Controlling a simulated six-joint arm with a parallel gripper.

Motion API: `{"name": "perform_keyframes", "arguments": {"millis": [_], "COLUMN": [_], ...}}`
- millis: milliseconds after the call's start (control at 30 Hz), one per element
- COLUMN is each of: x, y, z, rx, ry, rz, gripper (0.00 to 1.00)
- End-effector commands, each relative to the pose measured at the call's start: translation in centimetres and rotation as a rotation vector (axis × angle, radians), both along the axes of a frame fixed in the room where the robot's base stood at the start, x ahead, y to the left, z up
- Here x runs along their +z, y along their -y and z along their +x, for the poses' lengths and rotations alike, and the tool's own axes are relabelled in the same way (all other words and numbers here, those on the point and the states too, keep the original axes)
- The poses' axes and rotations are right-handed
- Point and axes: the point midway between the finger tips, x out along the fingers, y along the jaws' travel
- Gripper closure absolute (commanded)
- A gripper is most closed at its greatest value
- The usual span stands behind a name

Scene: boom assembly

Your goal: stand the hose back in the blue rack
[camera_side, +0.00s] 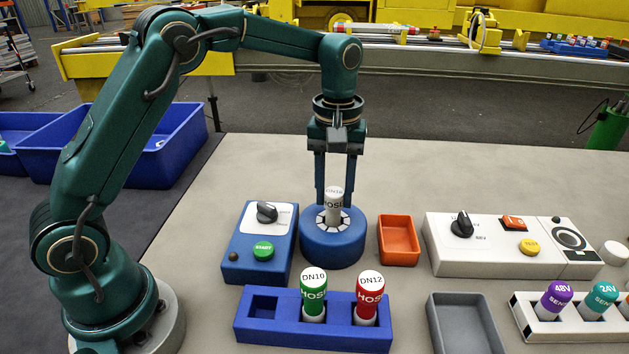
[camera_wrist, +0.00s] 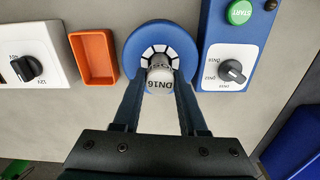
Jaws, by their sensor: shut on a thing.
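The hose (camera_side: 334,203) is a grey-white cylinder marked DN16, standing upright in the round opening of a blue round machine (camera_side: 333,249). My gripper (camera_side: 334,191) points down with its fingers shut on the hose's upper part. In the wrist view the hose (camera_wrist: 160,80) sits between my fingertips, in the middle of the machine's ring of pale segments. The blue rack (camera_side: 262,331) stands in front, with an empty square slot at its left. A green DN10 hose (camera_side: 313,295) and a red DN12 hose (camera_side: 369,298) stand in its other slots.
A blue control box (camera_side: 260,245) with a knob and green START button is left of the round machine. An orange tray (camera_side: 398,240) is close on its right. A white control panel (camera_side: 500,246), grey tray (camera_side: 464,325) and white rack (camera_side: 560,329) are farther right.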

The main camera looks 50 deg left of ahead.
Motion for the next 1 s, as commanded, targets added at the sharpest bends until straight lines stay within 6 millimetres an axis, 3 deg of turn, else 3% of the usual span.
{"name": "perform_keyframes", "arguments": {"millis": [800, 1000], "x": [6.0, 6.5], "y": [0.0, 0.0], "z": [0.1, 0.0], "rx": [0.0, 0.0], "ry": [0.004, 0.002], "rz": [0.0, -0.001], "gripper": [1.0, 1.0]}}
